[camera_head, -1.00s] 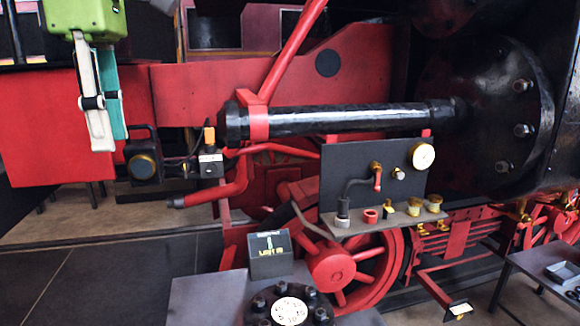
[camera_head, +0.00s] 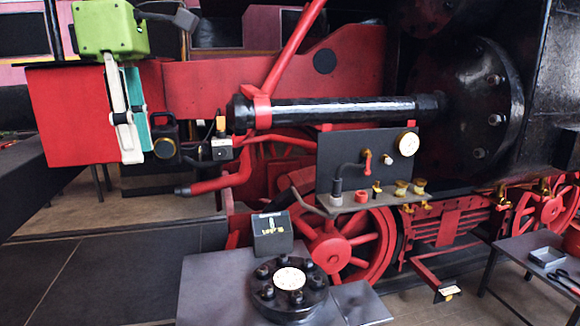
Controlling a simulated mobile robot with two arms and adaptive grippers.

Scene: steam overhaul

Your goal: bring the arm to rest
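My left gripper (camera_head: 136,156) hangs at the upper left of the head view, below its green body (camera_head: 108,30). Its white finger and teal finger point down and overlap from this side, so the gap between them does not show. Nothing is seen held between them. In the picture the fingers lie in front of the red box (camera_head: 66,115) at the locomotive's left end; I cannot tell the distance. My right gripper is not in view.
A grey table (camera_head: 205,290) at the front bears a black bolted flange (camera_head: 266,308) and a small dark box (camera_head: 271,235). A panel with a gauge (camera_head: 408,143) stands behind. A low table (camera_head: 510,248) with a tray is at right. The left floor is clear.

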